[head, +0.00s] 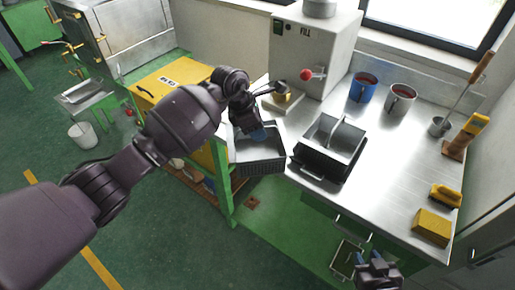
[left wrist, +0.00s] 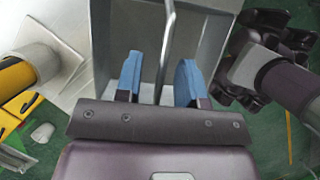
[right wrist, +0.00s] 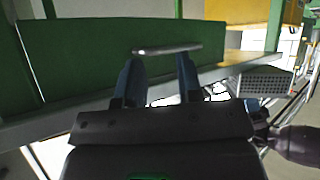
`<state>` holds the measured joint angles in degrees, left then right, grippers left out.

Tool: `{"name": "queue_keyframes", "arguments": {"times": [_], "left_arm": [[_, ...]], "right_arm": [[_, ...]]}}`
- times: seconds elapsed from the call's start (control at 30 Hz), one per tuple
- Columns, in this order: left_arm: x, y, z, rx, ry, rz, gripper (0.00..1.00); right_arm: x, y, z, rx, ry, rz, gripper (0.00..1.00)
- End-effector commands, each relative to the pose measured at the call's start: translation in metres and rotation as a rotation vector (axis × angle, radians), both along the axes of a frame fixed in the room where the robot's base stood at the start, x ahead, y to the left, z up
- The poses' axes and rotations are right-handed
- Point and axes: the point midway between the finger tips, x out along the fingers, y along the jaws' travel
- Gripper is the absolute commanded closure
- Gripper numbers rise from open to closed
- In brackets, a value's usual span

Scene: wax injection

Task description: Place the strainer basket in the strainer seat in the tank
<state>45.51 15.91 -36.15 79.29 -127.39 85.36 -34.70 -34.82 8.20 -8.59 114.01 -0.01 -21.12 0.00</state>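A grey basket with dark perforated walls (head: 262,168), which looks like the strainer basket, is at the bench's left end. Its perforated side also shows in the right wrist view (right wrist: 265,82). My left gripper (head: 259,135) is over it. In the left wrist view its blue fingers (left wrist: 160,80) stand apart either side of a thin grey upright plate (left wrist: 168,35), with gaps showing. What supports the basket is hidden. A dark box with a grey two-part opening (head: 333,140), perhaps the tank, stands on the bench. My right gripper (head: 375,262) is open and empty low in front.
A FILL machine (head: 315,50) with a red knob stands behind. Blue mug (head: 363,88) and grey mug (head: 399,100) are at the back. Yellow blocks (head: 432,226) lie at the right. A green drawer front (right wrist: 90,60) faces my right gripper. The bench's right middle is clear.

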Motion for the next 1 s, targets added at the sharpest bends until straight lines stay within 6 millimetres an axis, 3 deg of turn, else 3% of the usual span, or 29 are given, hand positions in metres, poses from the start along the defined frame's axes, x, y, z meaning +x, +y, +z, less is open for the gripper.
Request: {"name": "queue_keyframes", "arguments": {"times": [0.57,0.6,0.83,1.0], "left_arm": [[-0.0001,-0.0001,-0.0041,0.000,0.000,0.001,0.64],[-0.0001,0.0000,-0.0041,0.000,0.000,0.000,0.65],[-0.0001,-0.0001,-0.0041,0.000,0.000,0.000,1.00],[-0.0001,-0.0001,-0.0041,0.000,0.000,0.000,1.00]], "right_arm": [[0.0048,0.0015,-0.0010,0.001,-0.008,0.002,0.66],[0.0058,0.0016,-0.0004,0.001,-0.010,0.003,0.66],[0.0079,0.0020,0.0007,0.001,-0.014,0.004,0.66],[0.0065,0.0017,0.0001,0.002,-0.012,0.004,0.66]]}}
